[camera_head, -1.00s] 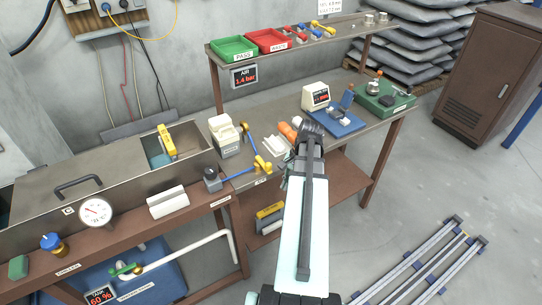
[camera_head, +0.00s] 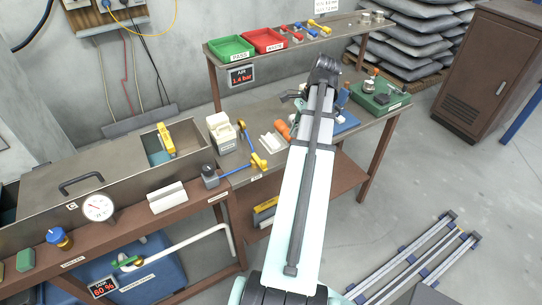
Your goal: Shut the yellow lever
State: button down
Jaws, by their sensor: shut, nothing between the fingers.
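A yellow lever-like piece (camera_head: 259,161) lies at the front edge of the bench, near the end of a blue rod that runs from a grey block (camera_head: 210,176). I cannot tell for certain which piece is the task's lever. My gripper (camera_head: 289,97) shows as a small dark shape left of my arm, partly hidden behind it. It is shut and empty, over the bench, apart from all the yellow pieces.
A white container (camera_head: 222,133) and orange piece (camera_head: 283,130) stand on the bench. A green case (camera_head: 380,98) is at the right. A shelf with green (camera_head: 231,48) and red (camera_head: 264,40) trays is above. The gauge (camera_head: 98,208) is at left.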

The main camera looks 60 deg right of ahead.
aim_at(259, 159)
jog(key=shift+f, duration=0.15)
jog(key=w+a+f+b, duration=0.1)
jog(key=w+a+f, duration=0.3)
jog(key=f, duration=0.5)
jog(key=shift+a, duration=1.25)
jog(key=shift+w, duration=0.1)
